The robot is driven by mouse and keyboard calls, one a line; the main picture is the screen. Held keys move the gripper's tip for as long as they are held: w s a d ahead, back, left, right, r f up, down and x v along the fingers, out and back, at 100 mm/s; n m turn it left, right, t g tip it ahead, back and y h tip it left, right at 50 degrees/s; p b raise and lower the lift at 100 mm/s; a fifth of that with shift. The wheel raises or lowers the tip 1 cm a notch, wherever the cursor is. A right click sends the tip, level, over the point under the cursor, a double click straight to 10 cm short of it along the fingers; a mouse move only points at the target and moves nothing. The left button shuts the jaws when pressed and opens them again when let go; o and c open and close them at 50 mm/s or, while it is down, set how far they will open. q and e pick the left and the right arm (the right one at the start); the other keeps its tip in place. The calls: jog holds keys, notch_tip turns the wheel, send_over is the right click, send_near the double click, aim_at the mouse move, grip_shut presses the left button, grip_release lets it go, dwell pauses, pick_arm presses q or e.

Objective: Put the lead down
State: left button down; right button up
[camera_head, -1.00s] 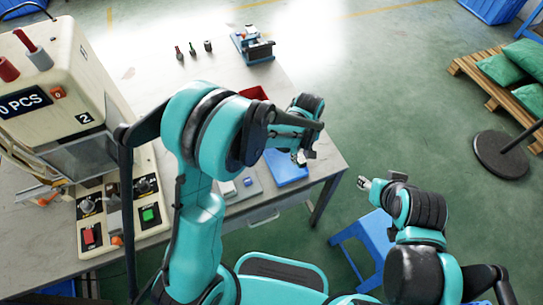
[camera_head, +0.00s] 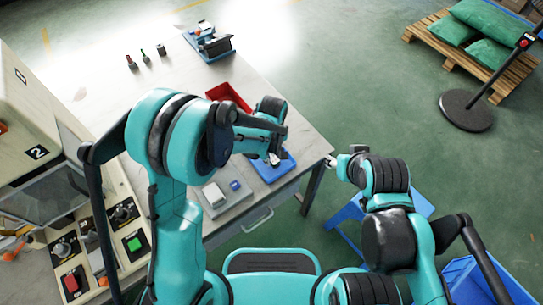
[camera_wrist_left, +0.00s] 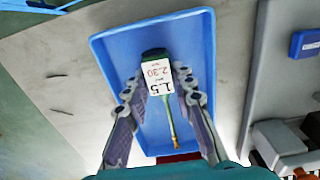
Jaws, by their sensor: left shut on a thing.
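My left gripper (camera_head: 275,158) is above the blue tray (camera_head: 284,172) at the right end of the table. In the left wrist view, its two fingers (camera_wrist_left: 160,80) are shut on the lead (camera_wrist_left: 168,117), which has a dark end, a white printed label (camera_wrist_left: 158,76) and a thin green stem with a brass-coloured tip. The lead is over the blue tray (camera_wrist_left: 205,50); whether it touches the tray floor, I cannot tell. In the head view my arm hides most of the lead. My right gripper (camera_head: 333,161) is beyond the table's right edge, too small to read.
A red bin (camera_head: 228,96) stands behind the left arm. A grey device with a blue part (camera_head: 235,185) lies left of the tray. The machine (camera_head: 40,150) with its buttons stands at the left. Blue stool (camera_head: 350,213) is below the right arm. Several small items stand at the back.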

pick_arm(q)
jog(key=c, duration=1.3)
grip_release()
jog(key=shift+w+a+f, duration=0.1)
jog(key=shift+a+f, duration=0.05)
jog(key=shift+o, duration=0.2)
jog(key=shift+r+p, duration=0.35)
jog(key=shift+r, duration=0.2)
notch_tip(320, 180, up, 11)
jog(key=p, duration=0.4)
jog(key=s+a+r+m+t, duration=0.3)
jog(key=s+a+r, duration=0.3)
jog(key=a, duration=0.3)
jog(key=s+a+r+m+t, duration=0.4)
jog(key=s+a+r, duration=0.1)
jog(key=a, duration=0.3)
jog(key=shift+s+a+r, duration=0.35)
jog(key=shift+s+a, duration=0.05)
jog(key=shift+s, duration=0.2)
